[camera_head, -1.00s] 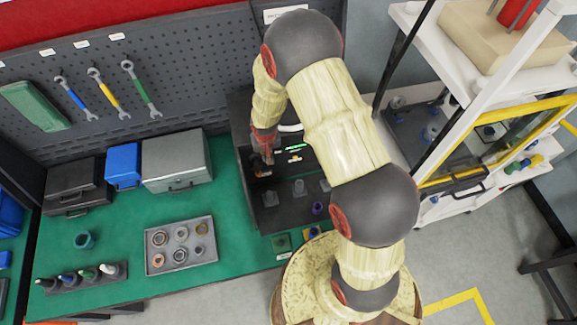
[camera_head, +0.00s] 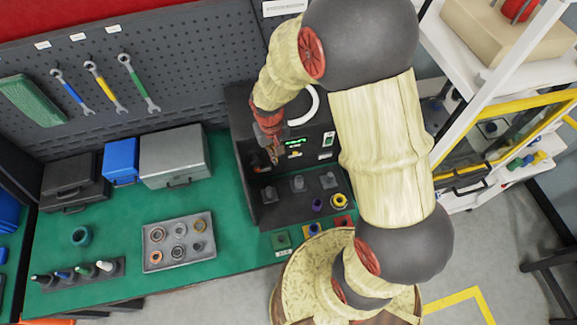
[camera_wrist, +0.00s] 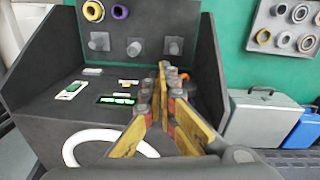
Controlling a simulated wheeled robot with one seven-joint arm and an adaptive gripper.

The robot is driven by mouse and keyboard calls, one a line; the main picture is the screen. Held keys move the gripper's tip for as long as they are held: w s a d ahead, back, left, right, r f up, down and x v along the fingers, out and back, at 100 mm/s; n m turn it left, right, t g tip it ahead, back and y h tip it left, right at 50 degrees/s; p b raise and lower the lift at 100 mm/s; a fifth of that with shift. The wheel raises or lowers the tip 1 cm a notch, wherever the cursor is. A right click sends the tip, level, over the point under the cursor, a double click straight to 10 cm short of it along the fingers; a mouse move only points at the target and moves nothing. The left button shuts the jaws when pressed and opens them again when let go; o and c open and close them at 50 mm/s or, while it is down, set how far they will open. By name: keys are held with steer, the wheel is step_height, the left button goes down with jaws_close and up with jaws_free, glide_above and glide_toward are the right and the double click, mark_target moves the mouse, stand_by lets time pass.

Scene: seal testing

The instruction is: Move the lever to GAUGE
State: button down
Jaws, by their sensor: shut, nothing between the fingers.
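The dark test station (camera_head: 245,125) stands on the green bench, and its sloped panel faces the wrist camera (camera_wrist: 60,125). My gripper (camera_head: 275,160) is over the left part of this panel. In the wrist view my gripper (camera_wrist: 166,68) has its yellow fingers brought together at the tips, with nothing seen between them. A small orange-red part (camera_wrist: 184,76) shows just behind the fingertips; it may be the lever, but the fingers hide most of it. I cannot tell the lever's position or read a GAUGE label. A lit green display (camera_wrist: 117,100) is beside the fingers.
A white curved tube (camera_head: 312,105) arches over the panel. Several grey pegs (camera_head: 298,183) stand along the station's front, with purple and yellow rings (camera_head: 339,201) nearby. A tray of rings (camera_head: 150,256) and a grey case (camera_head: 172,158) are to the left.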

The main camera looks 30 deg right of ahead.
steer(key=s+r+b, duration=0.5)
steer(key=s+b, duration=0.1)
steer(key=s, duration=0.2)
steer(key=shift+s+d+n, duration=0.2)
steer(key=shift+n, duration=0.2)
steer(key=shift+r, duration=0.1)
steer(key=s+f+t+b, duration=0.2)
steer(key=s+t+b, duration=0.3)
steer(key=b, duration=1.5)
steer(key=s, duration=0.4)
steer(key=shift+y, duration=0.3)
steer(key=shift+s+a, duration=0.1)
stand_by(1.1)
